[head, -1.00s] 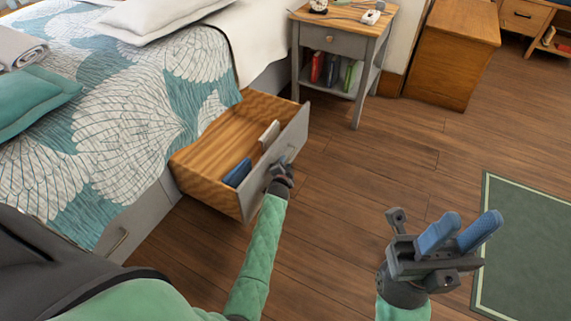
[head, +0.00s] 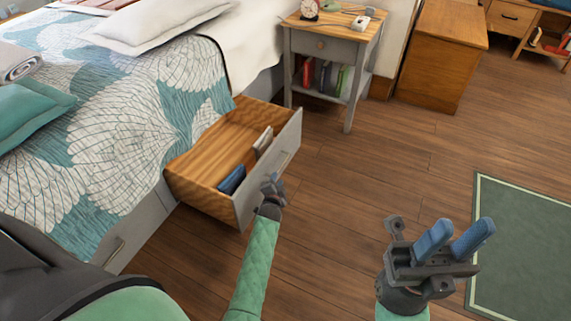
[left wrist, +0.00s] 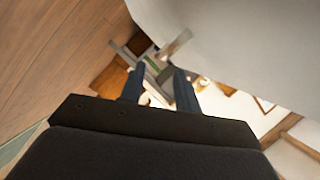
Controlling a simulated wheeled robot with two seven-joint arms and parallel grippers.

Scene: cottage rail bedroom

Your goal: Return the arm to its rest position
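My left gripper (head: 273,184) is just outside the front of the pulled-out under-bed drawer (head: 210,157), low and near its handle (head: 284,160). In the left wrist view its two dark fingers (left wrist: 158,82) stand apart with nothing between them. The handle (left wrist: 178,43) shows beyond the fingertips, apart from them. My left arm reaches forward from the lower left. My right gripper (head: 458,240) is held over the floor at the lower right, its blue fingers apart and empty.
The drawer holds a blue book (head: 232,180) and a pale item (head: 263,141). The bed (head: 110,110) is at left. A grey nightstand (head: 335,65) and a wooden cabinet (head: 440,55) stand behind. Wooden floor lies clear up to the green rug (head: 525,250).

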